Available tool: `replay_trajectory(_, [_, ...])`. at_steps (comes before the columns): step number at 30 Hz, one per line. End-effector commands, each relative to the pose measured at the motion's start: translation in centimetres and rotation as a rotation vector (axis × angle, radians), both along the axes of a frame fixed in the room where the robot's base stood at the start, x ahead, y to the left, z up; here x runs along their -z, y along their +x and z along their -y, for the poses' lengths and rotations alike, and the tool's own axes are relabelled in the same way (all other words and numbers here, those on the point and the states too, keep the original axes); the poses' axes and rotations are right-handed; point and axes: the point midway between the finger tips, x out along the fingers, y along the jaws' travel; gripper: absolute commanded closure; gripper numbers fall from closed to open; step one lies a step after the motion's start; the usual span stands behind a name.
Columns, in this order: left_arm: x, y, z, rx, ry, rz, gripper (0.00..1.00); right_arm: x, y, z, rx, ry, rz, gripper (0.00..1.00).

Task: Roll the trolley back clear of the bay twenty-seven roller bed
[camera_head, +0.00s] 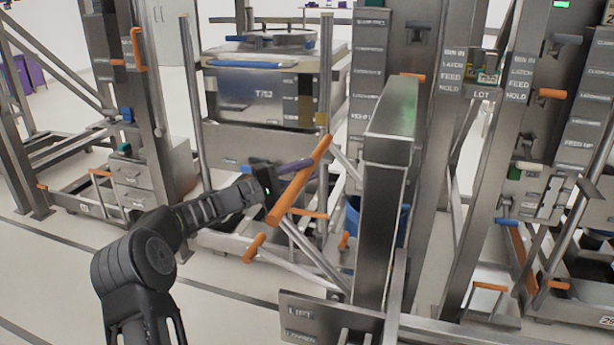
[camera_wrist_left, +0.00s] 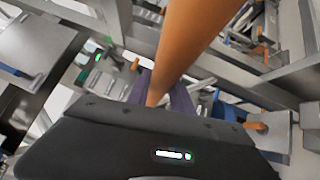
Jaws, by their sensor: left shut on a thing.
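The trolley has a tall grey metal column (camera_head: 385,200) and a low panel with lettering (camera_head: 325,318). It stands close in front of the middle bay. Its slanted orange push handle (camera_head: 285,205) rises toward the upper right. My left gripper (camera_head: 296,167) is shut on the handle, with its purplish fingers at the bar. In the left wrist view the orange bar (camera_wrist_left: 188,40) runs down between the purplish fingers (camera_wrist_left: 160,92). The middle bay holds a grey bin (camera_head: 262,95) marked T752; its roller bed is mostly hidden and no bay number is readable. My right gripper is out of view.
A left bay frame (camera_head: 152,95) has drawers (camera_head: 140,178) low down. Another bay frame (camera_head: 515,130) with orange and blue handles stands close on the right. Pale floor (camera_head: 215,315) with dark lines is open in front of the left and middle bays.

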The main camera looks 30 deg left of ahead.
Motion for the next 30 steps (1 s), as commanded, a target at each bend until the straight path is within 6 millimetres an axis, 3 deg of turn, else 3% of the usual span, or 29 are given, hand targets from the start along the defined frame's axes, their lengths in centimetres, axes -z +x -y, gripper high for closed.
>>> replay_trajectory(17, [-0.51, -0.17, -0.96, -0.007, -0.002, 0.006, 1.0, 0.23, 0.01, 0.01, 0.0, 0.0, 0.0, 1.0])
replay_trajectory(18, [-0.53, -0.17, -0.99, -0.008, -0.002, 0.007, 0.71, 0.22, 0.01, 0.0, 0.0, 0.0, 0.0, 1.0])
replay_trajectory(25, [-0.33, -0.18, -0.91, -0.006, -0.001, 0.004, 0.52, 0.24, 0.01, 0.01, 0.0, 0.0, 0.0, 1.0])
replay_trajectory(30, [-0.21, -0.18, -0.8, -0.003, -0.001, 0.002, 0.51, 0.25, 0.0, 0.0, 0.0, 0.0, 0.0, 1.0])
